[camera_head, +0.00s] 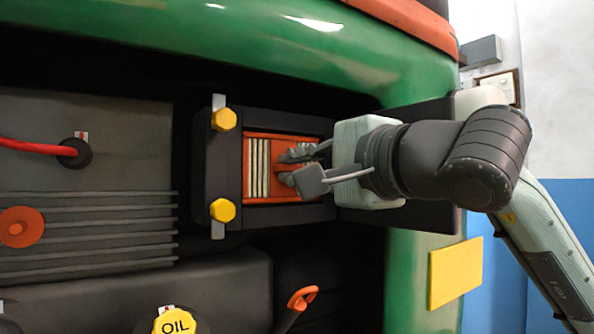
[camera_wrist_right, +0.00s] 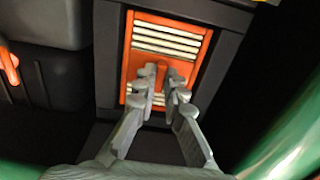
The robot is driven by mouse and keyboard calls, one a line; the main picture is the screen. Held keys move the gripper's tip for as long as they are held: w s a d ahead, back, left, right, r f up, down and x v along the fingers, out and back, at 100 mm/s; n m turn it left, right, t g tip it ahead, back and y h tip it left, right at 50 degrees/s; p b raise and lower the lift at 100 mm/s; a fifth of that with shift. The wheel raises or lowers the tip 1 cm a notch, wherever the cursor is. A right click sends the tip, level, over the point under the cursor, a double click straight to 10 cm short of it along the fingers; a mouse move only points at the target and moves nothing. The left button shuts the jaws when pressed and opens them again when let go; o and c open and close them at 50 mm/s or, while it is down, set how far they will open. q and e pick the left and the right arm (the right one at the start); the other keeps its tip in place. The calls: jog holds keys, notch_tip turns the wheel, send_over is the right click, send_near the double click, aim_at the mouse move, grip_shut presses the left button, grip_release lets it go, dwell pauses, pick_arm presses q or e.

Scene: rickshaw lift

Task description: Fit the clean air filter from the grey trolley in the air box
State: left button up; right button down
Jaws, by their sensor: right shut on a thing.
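The air filter (camera_head: 258,168) has an orange frame and pale cream pleats. It lies within the outline of the dark air box (camera_head: 230,170), and how deep it sits cannot be told. My right gripper (camera_head: 287,167) comes in from the right and is shut on the filter at its middle. In the wrist view the fingers (camera_wrist_right: 162,90) close around an orange tab on the filter (camera_wrist_right: 166,38), whose pleats look clean. The air box rim (camera_wrist_right: 108,60) surrounds it there. My left gripper and the grey trolley are not in view.
Two yellow knobs (camera_head: 223,119) (camera_head: 222,210) with metal clips sit on the box's left side. A ribbed grey engine part (camera_head: 90,150) with a red cable is at left. A yellow oil cap (camera_head: 175,321) is below. Green bodywork (camera_head: 300,45) frames the bay above and right.

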jog(key=shift+w+a+b, duration=0.1)
jog(key=shift+a+b, duration=0.05)
jog(key=shift+b, duration=0.25)
dwell(0.4)
jog(key=shift+w+a, duration=0.15)
jog(key=shift+w, duration=0.1)
dwell(0.9)
jog(key=c, duration=1.5)
grip_release()
jog(key=shift+c, duration=0.9)
jog(key=shift+s, duration=0.1)
